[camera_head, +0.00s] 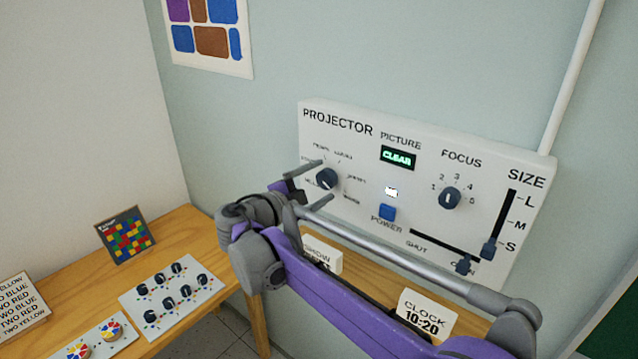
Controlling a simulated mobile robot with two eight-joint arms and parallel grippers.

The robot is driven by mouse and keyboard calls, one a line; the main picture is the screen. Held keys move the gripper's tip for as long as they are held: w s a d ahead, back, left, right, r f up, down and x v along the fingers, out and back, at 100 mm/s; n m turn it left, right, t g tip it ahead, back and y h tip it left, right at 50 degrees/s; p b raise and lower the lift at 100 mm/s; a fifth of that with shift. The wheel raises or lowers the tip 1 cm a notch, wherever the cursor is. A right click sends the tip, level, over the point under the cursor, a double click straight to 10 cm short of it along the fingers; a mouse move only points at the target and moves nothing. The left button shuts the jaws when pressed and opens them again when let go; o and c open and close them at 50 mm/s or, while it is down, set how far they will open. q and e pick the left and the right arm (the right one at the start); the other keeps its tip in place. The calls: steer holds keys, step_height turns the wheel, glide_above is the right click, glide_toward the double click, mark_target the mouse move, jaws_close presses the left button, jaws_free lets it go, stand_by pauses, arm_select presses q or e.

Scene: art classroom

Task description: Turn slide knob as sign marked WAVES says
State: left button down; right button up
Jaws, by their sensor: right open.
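The white projector panel (430,135) is on the wall. At its left is a dark round knob (328,178) ringed by small labels too blurred to read surely; I take it for the slide knob. Its pointing direction is unclear. My right gripper (327,181) is open, one finger above the knob and one below; I cannot tell whether they touch it. A small white sign (325,257) below the panel is partly hidden by my arm. No sign reads clearly as WAVES. My left gripper is not in view.
The panel also has a green CLEAR display (398,157), a blue power button (387,213), a focus knob (450,198) and two sliders. A CLOCK 10-20 card (426,311) stands below. The wooden table (190,232) at left holds a knob board (172,296) and a coloured grid (126,235).

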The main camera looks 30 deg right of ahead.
steer(key=v, duration=1)
steer(key=shift+a+b, duration=0.3)
steer(key=shift+a, duration=0.05)
steer(key=shift+s, duration=0.15)
steer(key=s+d+f+n+g+y, duration=0.2)
steer(key=s+d+f+n+y, duration=0.2)
steer(key=s+f+n+y, duration=0.55)
steer(key=s+a+f+n+t+y, duration=0.1)
steer(key=s+a+f+n+y, duration=0.2)
steer(key=f+n, duration=0.5)
steer(key=s+a+f+n+t+y, duration=0.1)
steer(key=s+a+f+n+y, duration=0.2)
steer(key=s+a+f+n, duration=0.2)
steer(key=shift+s+f+n, duration=1.7)
steer(key=shift+f+n, duration=0.25)
steer(key=shift+f, duration=0.55)
steer(key=shift+y, duration=0.25)
